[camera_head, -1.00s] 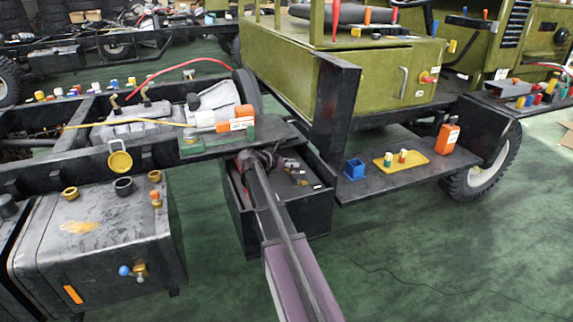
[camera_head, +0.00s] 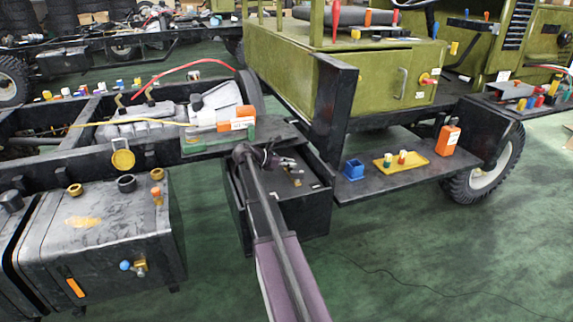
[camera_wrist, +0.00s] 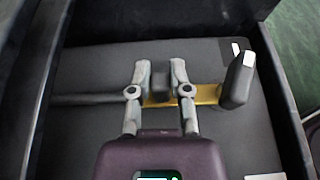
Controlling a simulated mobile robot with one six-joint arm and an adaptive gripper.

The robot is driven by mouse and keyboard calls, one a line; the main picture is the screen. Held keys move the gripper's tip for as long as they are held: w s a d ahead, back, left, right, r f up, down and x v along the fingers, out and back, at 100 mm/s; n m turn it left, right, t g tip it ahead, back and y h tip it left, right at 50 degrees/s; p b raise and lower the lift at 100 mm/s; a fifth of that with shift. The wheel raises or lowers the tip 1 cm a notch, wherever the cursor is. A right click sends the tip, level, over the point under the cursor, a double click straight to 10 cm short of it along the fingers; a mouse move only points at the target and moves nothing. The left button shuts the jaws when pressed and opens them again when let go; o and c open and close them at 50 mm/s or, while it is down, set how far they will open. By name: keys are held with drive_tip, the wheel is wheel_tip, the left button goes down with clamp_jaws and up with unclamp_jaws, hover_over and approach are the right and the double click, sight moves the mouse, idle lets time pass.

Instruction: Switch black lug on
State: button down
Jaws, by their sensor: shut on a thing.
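My gripper (camera_wrist: 160,80) is over the grey top of a black box (camera_wrist: 95,120), with its two grey fingers on either side of a small black lug (camera_wrist: 160,84). The fingers are shut on this lug, which sits at a brass bar (camera_wrist: 207,94). A larger black handle with a white end (camera_wrist: 236,84) stands at the bar's right end.
The box's dark walls rise close around my gripper. A shelf (camera_head: 375,185) to the right holds a blue cup (camera_head: 354,169), a yellow tray (camera_head: 415,166) and an orange bottle (camera_head: 447,138). A grey tank (camera_head: 95,240) stands at left. The green floor in front is clear.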

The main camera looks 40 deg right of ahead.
drive_tip(key=shift+a, duration=0.25)
drive_tip(key=c, duration=0.6)
unclamp_jaws()
drive_tip(key=shift+o, duration=0.2)
drive_tip(key=shift+d, duration=0.15)
